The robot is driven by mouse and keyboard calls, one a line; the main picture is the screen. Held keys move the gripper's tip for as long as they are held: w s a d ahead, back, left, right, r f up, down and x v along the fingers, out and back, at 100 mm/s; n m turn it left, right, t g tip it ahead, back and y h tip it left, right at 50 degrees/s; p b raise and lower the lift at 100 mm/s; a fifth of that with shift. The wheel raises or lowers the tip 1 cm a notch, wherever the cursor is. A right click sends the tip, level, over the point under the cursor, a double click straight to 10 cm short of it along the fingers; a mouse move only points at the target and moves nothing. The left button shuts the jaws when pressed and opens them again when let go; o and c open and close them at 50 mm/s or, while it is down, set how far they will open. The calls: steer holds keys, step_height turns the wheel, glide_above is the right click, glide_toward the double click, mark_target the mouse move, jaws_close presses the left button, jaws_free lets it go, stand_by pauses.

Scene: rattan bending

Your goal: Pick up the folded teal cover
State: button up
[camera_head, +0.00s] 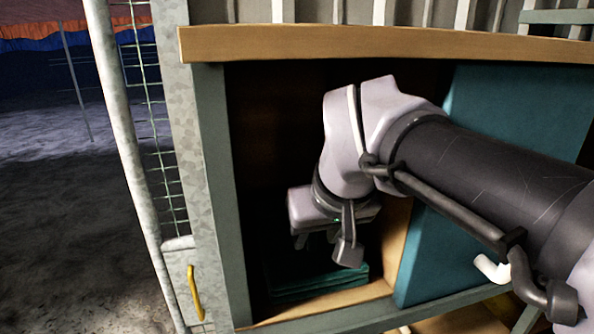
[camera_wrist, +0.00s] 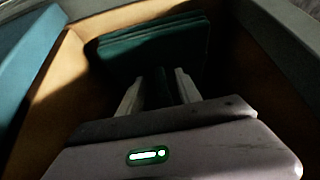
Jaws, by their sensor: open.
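The folded teal cover (camera_head: 315,282) lies in layers on the floor of a dark wooden compartment in the head view. In the wrist view the cover (camera_wrist: 155,45) shows as a dark green stack beyond my fingers. My gripper (camera_head: 325,248) reaches into the compartment, pointing down, with its fingers above the cover. Its two fingers are apart in the wrist view (camera_wrist: 158,84). A dark strip shows between them; I cannot tell whether it is part of the cover or shadow. The gripper hides part of the cover, and no clear contact shows.
The compartment has a wooden top edge (camera_head: 380,44), a grey-green left post (camera_head: 222,190) and a wooden bottom edge (camera_head: 330,303). A teal panel (camera_head: 432,250) stands to the right, behind my arm. A metal mesh gate (camera_head: 150,110) with a yellow handle (camera_head: 194,292) is at the left.

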steer(key=w, duration=0.2)
steer(key=w+a+p, duration=0.1)
steer(key=w, duration=0.2)
steer(key=w+a, duration=0.1)
steer(key=w, duration=0.2)
steer(key=shift+a+f+p, duration=0.1)
steer(key=shift+f+p, duration=0.1)
steer(key=shift+p, duration=0.2)
steer(key=shift+w+f, duration=0.15)
steer(key=shift+f, duration=0.45)
jaws_close()
